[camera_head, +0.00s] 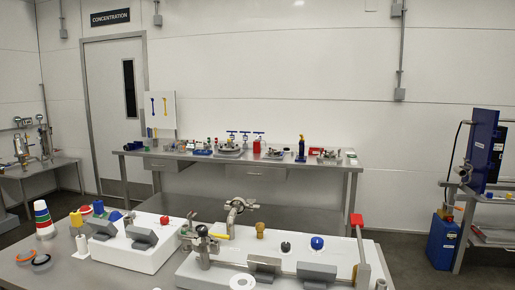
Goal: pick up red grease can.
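A small red can-like object (257,146) stands upright on the far steel bench (300,163), right of the middle of its top. It is too small to read any label, so I cannot confirm it is the grease can. A flatter red item (316,150) lies further right on the same bench. Neither of my grippers shows in the head view.
A near table carries white blocks (140,258) with valves, grey parts and a red-topped post (356,220). A side bench (40,168) is at left, a shelf with a blue container (441,243) at right.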

